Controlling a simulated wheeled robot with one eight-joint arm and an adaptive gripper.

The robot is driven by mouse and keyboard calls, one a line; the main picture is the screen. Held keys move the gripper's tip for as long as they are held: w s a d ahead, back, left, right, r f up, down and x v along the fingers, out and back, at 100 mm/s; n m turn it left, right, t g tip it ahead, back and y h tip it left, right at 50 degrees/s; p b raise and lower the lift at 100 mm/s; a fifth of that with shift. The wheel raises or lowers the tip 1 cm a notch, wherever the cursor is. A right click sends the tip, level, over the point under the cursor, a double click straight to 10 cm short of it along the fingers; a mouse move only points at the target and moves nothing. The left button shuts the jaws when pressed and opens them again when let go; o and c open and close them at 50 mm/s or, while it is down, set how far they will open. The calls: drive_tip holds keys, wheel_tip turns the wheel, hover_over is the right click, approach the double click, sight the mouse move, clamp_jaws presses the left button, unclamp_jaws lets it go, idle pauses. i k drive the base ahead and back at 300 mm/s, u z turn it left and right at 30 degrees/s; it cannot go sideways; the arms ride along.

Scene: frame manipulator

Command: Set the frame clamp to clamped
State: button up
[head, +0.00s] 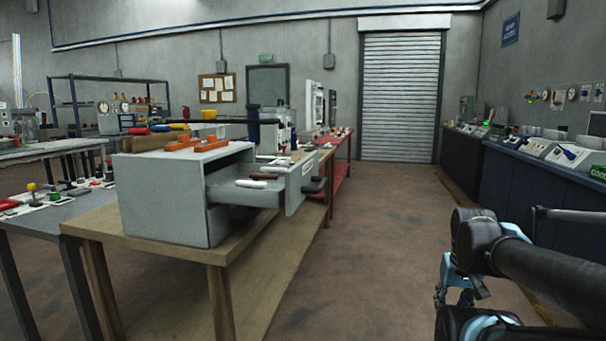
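I cannot tell for sure which part is the frame clamp. A grey box (165,205) stands on a wooden table left of centre. On its top are orange blocks (212,145) and a long dark bar (215,123) with a blue upright piece (253,125) at its right end and yellow and red parts to the left. Its drawer (250,196) is pulled out to the right and holds white and brown handled pieces. My gripper (455,294) is at the lower right, over the floor, well away from the box. It is small and partly hidden by my arm, so its opening is unclear.
The wooden table (110,231) has a front edge facing me. A grey table (45,215) with coloured controls stands at left. A red bench (340,158) lies behind. A blue counter (540,190) with control panels runs along the right. The floor between is clear.

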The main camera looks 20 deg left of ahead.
sight(283, 148)
drive_tip(key=z, duration=0.05)
drive_tip(key=k, duration=1)
drive_tip(key=u, duration=1.05)
drive_tip(key=i, duration=1)
drive_tip(key=k, duration=0.4)
